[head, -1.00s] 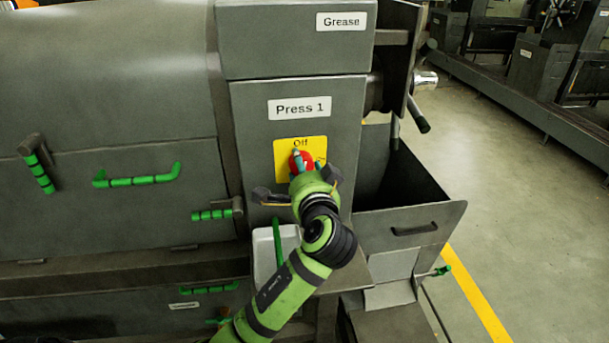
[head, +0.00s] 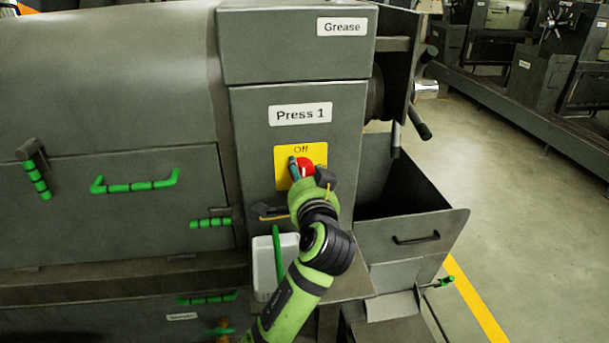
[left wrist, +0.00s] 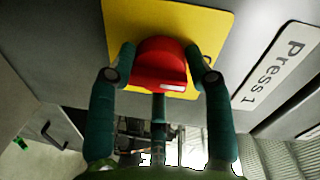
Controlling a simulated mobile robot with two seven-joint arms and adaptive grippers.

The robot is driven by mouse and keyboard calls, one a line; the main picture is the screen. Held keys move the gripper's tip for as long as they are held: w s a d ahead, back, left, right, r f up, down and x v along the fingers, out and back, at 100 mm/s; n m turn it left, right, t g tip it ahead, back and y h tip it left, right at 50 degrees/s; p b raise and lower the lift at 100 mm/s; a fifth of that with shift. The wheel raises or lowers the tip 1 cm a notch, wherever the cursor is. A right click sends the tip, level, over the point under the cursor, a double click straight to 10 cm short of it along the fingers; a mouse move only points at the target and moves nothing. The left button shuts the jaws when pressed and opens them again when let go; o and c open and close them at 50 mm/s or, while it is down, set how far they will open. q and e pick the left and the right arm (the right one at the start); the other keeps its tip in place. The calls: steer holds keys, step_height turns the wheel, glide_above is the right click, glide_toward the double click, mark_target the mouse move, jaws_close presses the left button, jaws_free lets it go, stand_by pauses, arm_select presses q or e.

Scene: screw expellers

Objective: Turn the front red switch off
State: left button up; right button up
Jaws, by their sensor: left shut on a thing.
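The red switch (head: 306,167) sits on a yellow plate (head: 283,155) marked "Off" at its top, on the grey panel labelled "Press 1". My left gripper (head: 300,167) reaches up to it from below. In the left wrist view my left gripper (left wrist: 162,60) has its teal fingers on both sides of the red switch (left wrist: 160,66), shut on it. A small white mark shows on the switch's near edge. The lower part of the plate is partly hidden by the gripper. My right gripper is in neither view.
A white tray (head: 263,270) with a green handle stands below the panel, close to my left arm. An open grey bin (head: 440,222) is to the right. Green handles (head: 135,185) stick out on the left. The floor at right is clear.

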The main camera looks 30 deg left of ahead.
arm_select(q)
steer(key=o, duration=1.2)
steer(key=shift+a, duration=0.15)
steer(key=shift+c, duration=0.2)
steer(key=shift+a, duration=0.1)
steer(key=v, duration=1.2)
